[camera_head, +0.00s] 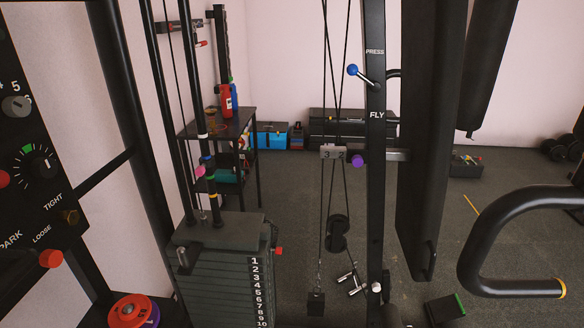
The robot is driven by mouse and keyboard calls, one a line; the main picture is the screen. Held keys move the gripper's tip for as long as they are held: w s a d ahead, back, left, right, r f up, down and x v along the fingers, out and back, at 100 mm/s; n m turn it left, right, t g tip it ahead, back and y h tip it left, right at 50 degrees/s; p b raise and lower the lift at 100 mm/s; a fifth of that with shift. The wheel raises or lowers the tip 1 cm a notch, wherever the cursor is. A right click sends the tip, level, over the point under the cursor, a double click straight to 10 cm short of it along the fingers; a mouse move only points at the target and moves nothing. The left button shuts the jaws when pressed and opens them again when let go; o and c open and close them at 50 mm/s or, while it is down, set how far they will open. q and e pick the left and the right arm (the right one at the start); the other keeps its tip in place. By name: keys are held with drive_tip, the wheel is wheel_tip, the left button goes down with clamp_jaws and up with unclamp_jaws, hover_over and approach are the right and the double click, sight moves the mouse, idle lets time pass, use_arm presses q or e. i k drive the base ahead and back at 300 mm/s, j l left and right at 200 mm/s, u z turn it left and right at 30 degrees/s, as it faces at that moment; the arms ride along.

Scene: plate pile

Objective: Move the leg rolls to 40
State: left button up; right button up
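I see a gym machine, but cannot tell which part is the leg rolls. A long black padded piece (428,140) hangs upright right of centre, and a second dark pad (487,65) hangs behind it at upper right. A thick black looped bar (475,255) with a yellow-ringed end is at the right. A small grey number plate (333,153) sits on the cables beside a purple knob (357,161); its digits are hard to read. I cannot read a 40 anywhere. Neither of my grippers is in view.
A post marked PRESS and FLY (376,90) carries a blue-knobbed lever (358,73). A numbered weight stack (222,275) stands left of centre. A dial panel (35,160) fills the left edge. A shelf (245,120) stands behind. Grey floor (450,215) shows at right.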

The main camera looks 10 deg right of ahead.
sight(389, 315)
drive_tip(key=z, duration=1.15)
drive_tip(key=i+j, duration=0.55)
